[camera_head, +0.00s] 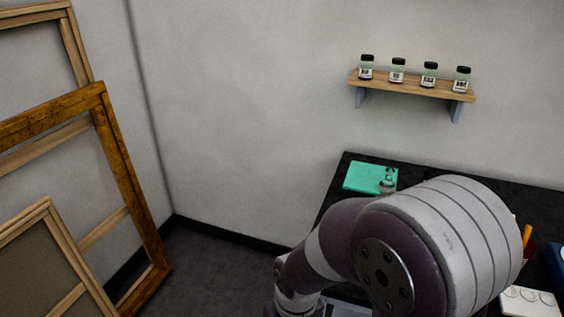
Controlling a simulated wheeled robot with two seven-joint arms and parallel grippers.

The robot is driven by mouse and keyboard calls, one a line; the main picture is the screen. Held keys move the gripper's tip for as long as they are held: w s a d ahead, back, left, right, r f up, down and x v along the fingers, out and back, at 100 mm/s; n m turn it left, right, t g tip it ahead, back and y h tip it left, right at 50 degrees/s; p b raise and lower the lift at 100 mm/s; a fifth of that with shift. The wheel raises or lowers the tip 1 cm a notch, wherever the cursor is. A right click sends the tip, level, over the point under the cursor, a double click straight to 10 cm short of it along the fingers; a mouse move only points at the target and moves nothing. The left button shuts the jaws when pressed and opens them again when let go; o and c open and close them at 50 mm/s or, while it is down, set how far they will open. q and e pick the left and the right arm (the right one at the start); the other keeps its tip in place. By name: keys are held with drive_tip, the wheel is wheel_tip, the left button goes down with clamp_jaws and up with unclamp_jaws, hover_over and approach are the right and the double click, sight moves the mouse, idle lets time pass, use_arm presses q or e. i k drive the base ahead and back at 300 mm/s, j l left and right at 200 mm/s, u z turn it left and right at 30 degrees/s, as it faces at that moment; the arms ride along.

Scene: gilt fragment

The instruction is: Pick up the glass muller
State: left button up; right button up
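A small clear glass piece with a rounded knob, which looks like the glass muller (388,180), stands upright at the right edge of a green slab (362,177). The slab lies on the dark table (345,166) near its back left corner. One of my arms fills the lower right of the view and covers much of the table in front of the slab. Its far end runs down to the bottom edge, and no gripper fingers show. The muller stands just above and behind this arm in the picture, and nothing holds it.
A wooden wall shelf (420,88) bears several small dark-capped jars. Wooden frames (118,160) lean at the left. At the right, a white palette with wells (528,302) and an orange-yellow item (527,232) show beside my arm. The floor left of the table is clear.

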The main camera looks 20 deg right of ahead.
sight(386, 185)
drive_tip(key=i+j+u, duration=0.25)
drive_tip(key=i, duration=0.4)
drive_tip(key=i+j+u, duration=0.25)
drive_tip(key=i, duration=0.4)
drive_tip(key=i+l+z, duration=0.1)
drive_tip(key=z, duration=0.35)
drive_tip(key=i+z, duration=0.25)
drive_tip(key=z, duration=0.25)
drive_tip(key=i+z, duration=0.2)
drive_tip(key=z, duration=0.25)
drive_tip(key=i+j+z, duration=0.15)
drive_tip(key=z, duration=0.35)
drive_tip(key=i+l+z, duration=0.1)
drive_tip(key=i+z, duration=0.15)
drive_tip(key=z, duration=0.2)
drive_tip(key=i+z, duration=0.25)
drive_tip(key=z, duration=0.2)
drive_tip(key=i+z, duration=0.2)
drive_tip(key=z, duration=0.2)
drive_tip(key=i+j+z, duration=0.25)
drive_tip(key=z, duration=0.2)
drive_tip(key=i+j+z, duration=0.15)
drive_tip(key=z, duration=0.3)
drive_tip(key=i+j+z, duration=0.15)
drive_tip(key=j+z, duration=0.3)
drive_tip(key=i+j+z, duration=0.2)
drive_tip(key=j, duration=0.15)
drive_tip(key=j+z, duration=0.2)
drive_tip(key=j, duration=0.15)
